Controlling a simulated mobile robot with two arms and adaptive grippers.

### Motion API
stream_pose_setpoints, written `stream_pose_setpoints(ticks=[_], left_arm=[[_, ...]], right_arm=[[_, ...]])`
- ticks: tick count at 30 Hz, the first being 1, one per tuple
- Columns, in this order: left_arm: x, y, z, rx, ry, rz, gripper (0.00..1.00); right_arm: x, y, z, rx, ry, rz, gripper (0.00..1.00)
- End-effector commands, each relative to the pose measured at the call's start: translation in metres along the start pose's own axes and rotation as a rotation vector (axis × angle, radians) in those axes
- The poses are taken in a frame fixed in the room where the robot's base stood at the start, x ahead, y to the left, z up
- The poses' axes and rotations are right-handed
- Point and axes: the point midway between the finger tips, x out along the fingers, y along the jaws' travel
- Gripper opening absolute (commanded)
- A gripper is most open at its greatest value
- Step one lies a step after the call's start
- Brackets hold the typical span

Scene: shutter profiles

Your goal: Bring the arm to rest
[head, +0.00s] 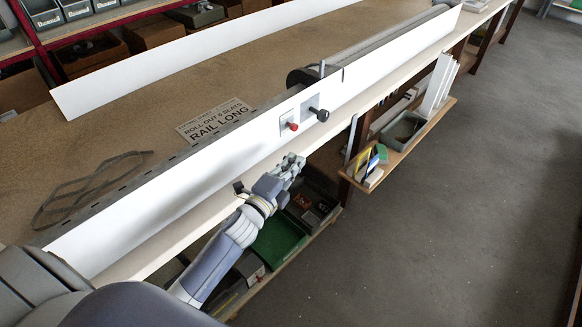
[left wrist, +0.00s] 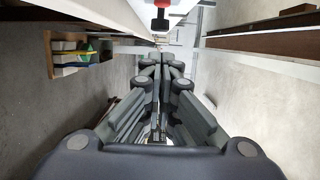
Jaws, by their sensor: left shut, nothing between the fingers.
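My left arm (head: 232,238) comes in from the lower left of the head view and reaches out beside the front edge of the workbench. My left gripper (head: 292,164) is shut and empty, in front of the long white panel and below the red button (head: 293,127). In the left wrist view the gripper's fingers (left wrist: 161,62) point away from the camera with their tips together, and a red and black knob (left wrist: 160,20) shows beyond them. My right gripper is in neither view.
The long white front panel (head: 200,190) runs along the workbench (head: 130,110), with a black knob (head: 322,115) on it. Under the bench are a green tray (head: 279,238) and a wooden shelf (head: 408,146) with a grey bin (head: 403,130). The grey floor (head: 470,220) at right is clear.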

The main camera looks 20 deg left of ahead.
Motion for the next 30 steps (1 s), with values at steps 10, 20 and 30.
stream_pose_setpoints(ticks=[10, 20, 30], left_arm=[[-0.011, 0.003, 0.001, -0.006, -0.002, 0.007, 0.00], [-0.056, 0.173, 0.004, -0.345, -0.110, 0.334, 0.00], [-0.211, 0.382, -0.015, -0.794, -0.424, 0.773, 0.00]], right_arm=[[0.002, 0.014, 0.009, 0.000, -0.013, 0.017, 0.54], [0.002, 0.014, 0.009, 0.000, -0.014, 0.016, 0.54], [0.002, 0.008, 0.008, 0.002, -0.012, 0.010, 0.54]])
